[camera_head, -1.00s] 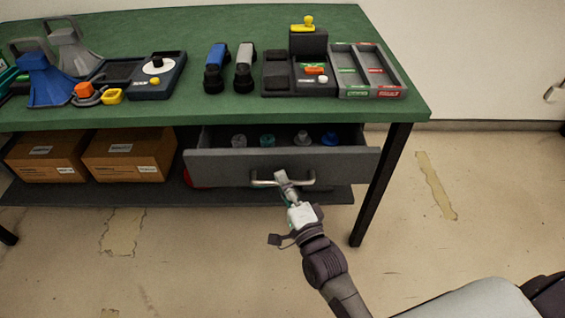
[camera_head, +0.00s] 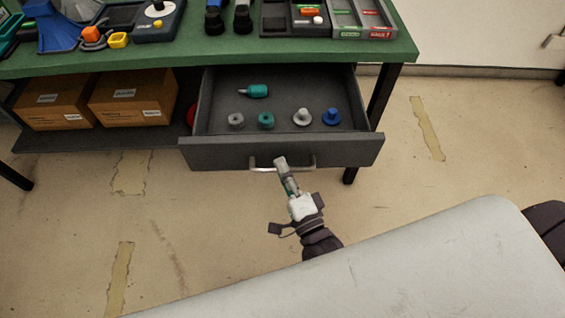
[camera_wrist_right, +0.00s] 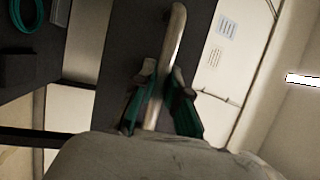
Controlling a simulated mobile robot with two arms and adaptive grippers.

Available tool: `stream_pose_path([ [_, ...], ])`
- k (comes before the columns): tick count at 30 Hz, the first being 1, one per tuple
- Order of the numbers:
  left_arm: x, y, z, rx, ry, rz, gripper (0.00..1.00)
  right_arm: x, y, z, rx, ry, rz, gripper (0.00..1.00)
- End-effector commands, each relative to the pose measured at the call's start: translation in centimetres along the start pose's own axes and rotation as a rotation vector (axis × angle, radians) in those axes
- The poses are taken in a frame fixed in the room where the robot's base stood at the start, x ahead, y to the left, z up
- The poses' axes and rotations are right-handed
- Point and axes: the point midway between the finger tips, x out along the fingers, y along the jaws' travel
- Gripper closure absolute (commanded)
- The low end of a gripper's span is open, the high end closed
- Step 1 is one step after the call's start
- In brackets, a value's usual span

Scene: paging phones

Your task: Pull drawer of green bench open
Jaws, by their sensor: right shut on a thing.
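The green bench (camera_head: 220,57) spans the top of the head view. Its grey drawer (camera_head: 215,155) is pulled well out and its inside shows. A metal bar handle (camera_head: 308,165) is on the drawer front. My right gripper (camera_head: 281,163) is shut on the handle; in the right wrist view the fingers (camera_wrist_right: 160,90) stand on both sides of the handle bar (camera_wrist_right: 176,40). Inside the drawer are a teal bottle-like piece (camera_head: 256,91) and several knob-like pieces, one of them blue (camera_head: 331,116). My left gripper is not in view.
Two cardboard boxes (camera_head: 133,97) sit on the lower shelf left of the drawer. Phone-like devices and a grey divided tray (camera_head: 362,32) stand on the bench top. A bench leg (camera_head: 382,95) is right of the drawer. Floor is clear at the right.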

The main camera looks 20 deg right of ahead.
Motion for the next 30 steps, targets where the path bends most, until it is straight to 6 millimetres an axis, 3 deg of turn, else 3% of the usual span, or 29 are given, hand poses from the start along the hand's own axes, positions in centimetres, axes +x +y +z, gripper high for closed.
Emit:
stream_pose_path([
  [8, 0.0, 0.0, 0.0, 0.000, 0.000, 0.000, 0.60, 0.0, 0.1, 0.0, -0.001, 0.000, 0.002, 1.00],
  [9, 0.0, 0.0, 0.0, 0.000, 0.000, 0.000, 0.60, 0.0, 0.1, 0.0, 0.000, 0.000, 0.002, 0.80],
  [13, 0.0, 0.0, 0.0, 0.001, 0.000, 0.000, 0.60, 0.0, 0.1, 0.0, 0.000, 0.000, 0.002, 0.61],
  [23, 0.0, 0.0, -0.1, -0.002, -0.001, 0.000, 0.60, -0.2, 0.1, 0.0, 0.000, 0.000, 0.001, 0.61],
  [30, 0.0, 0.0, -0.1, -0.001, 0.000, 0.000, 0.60, -3.9, 0.2, 0.0, -0.001, -0.002, 0.006, 0.61],
])
